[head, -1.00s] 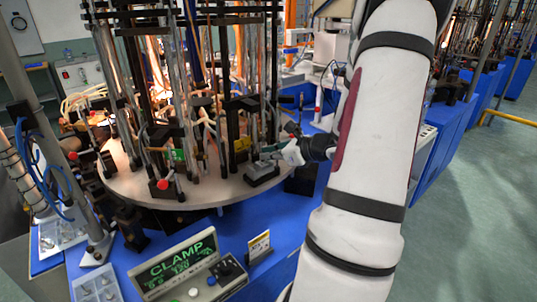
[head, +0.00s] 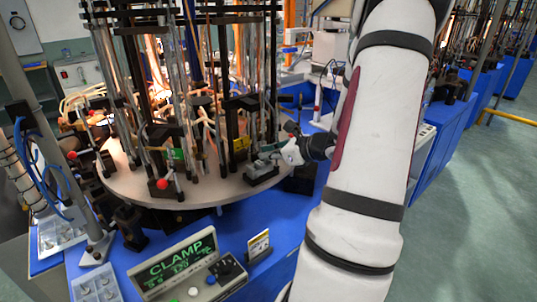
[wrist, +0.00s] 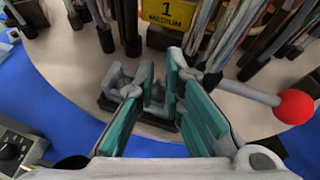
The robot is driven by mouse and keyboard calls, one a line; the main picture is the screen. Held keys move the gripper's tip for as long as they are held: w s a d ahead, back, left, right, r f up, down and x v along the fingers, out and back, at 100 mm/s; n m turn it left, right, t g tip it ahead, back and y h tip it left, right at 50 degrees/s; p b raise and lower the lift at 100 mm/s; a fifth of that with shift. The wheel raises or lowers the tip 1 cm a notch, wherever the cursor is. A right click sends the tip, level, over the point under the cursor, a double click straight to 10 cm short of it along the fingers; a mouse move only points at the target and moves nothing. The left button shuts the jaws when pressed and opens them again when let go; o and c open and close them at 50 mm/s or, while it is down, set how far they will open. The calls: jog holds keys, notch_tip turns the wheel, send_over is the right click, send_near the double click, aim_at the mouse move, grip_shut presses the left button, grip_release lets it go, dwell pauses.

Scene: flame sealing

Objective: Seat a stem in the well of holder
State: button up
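The holder (head: 262,170) is a small grey block on a dark base at the front right edge of the round table. In the wrist view the holder (wrist: 155,108) shows below and between my fingers, partly hidden by them. My gripper (head: 283,152) is right at the holder in the head view. In the wrist view my gripper (wrist: 160,82) has its teal pads apart, with a gap through which the holder's grey parts show. I cannot make out a stem between the pads or in the well. Whether the fingertips touch the holder is unclear.
A red ball on a lever (wrist: 294,107) is close to the right. Glass tubes and black posts crowd the round table (head: 215,190). The CLAMP panel (head: 175,262) is in front.

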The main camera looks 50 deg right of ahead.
jog(key=shift+s+d+r, duration=0.1)
jog(key=shift+s+r, duration=0.1)
jog(key=shift+s, duration=0.05)
jog(key=shift+s+r+p, duration=0.1)
jog(key=shift+s+p, duration=0.2)
jog(key=shift+p+v, duration=0.65)
jog(key=shift+v, duration=0.7)
jog(key=shift+s+r, duration=0.1)
jog(key=shift+s, duration=0.15)
jog(key=o, duration=0.6)
jog(key=shift+c, duration=0.2)
jog(key=shift+r, duration=0.1)
